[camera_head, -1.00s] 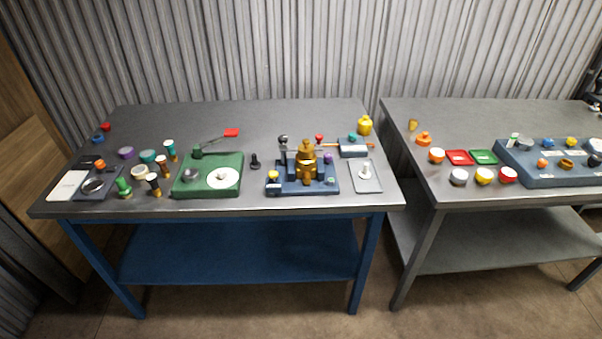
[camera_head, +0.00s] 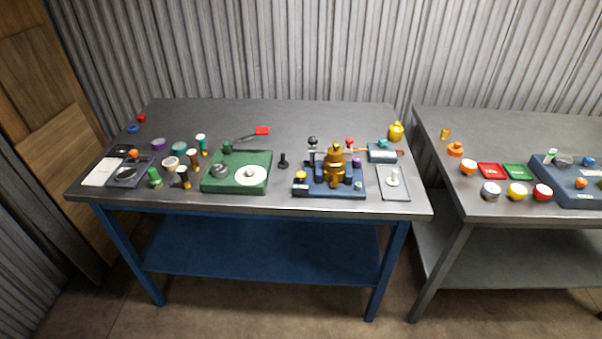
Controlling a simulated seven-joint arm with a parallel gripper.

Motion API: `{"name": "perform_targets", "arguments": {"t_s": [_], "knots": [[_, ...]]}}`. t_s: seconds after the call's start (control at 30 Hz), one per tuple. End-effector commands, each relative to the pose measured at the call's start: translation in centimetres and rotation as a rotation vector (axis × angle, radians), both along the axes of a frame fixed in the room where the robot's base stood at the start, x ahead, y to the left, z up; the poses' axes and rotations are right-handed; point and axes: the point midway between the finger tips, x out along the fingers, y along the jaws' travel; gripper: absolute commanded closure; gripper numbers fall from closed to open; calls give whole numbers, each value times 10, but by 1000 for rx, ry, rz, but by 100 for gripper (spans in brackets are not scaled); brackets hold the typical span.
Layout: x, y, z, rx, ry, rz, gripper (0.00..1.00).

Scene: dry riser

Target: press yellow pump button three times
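A blue pump-like unit (camera_head: 329,191) stands near the front edge of the left table, right of its middle. A brass-coloured body (camera_head: 336,160) rises from its base. A small yellow button (camera_head: 300,175) sits at the base's front left corner. It looks like the pump button, but it is too small to tell whether it is pressed. A black-knobbed lever (camera_head: 312,143) and a red knob (camera_head: 349,142) stand behind it. My gripper is not in view.
A green unit with a white disc (camera_head: 252,176) and a small black peg (camera_head: 283,161) are to the left. A grey plate with a white post (camera_head: 394,178) and a yellow pot (camera_head: 396,132) are to the right. A gap separates the second table (camera_head: 480,134).

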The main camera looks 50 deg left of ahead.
Motion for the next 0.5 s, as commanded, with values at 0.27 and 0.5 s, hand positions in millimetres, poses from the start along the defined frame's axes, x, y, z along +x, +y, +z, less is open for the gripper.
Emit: {"name": "perform_targets", "arguments": {"t_s": [0.27, 0.5], "knots": [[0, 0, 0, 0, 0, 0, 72], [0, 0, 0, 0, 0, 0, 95]]}}
